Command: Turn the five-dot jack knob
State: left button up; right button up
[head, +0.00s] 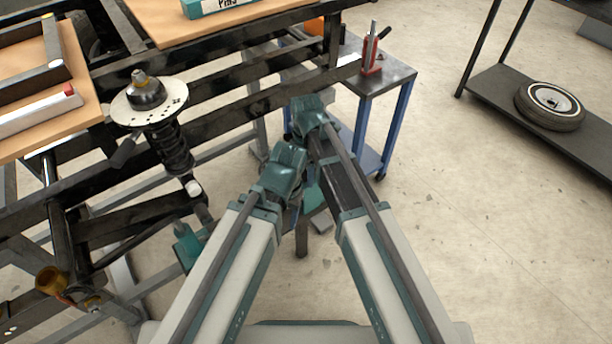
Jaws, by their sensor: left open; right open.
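No knob with five dots can be made out. A teal part (187,246) shows low at the strut frame, left of my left arm and partly hidden; I cannot tell whether it belongs to the jack. A brass-coloured cylinder (52,280) sits at the lower left of the frame. My two arms reach forward and fold down at the elbows. My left gripper (302,238) hangs below them, open and apparently empty. My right gripper (314,198) is slightly higher in the picture, open, mostly hidden by my arms. Both seem clear of the frame.
A spring strut (172,140) with a round top plate (150,101) stands in the black frame at left. A wooden board (75,118) holds bars. A blue-legged cart (385,82) carries a red tool (371,58). A wheel (550,105) lies on a right shelf. Floor at right is clear.

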jog(key=shift+f, duration=0.2)
jog(key=c, duration=1.4)
jog(key=shift+m, duration=0.3)
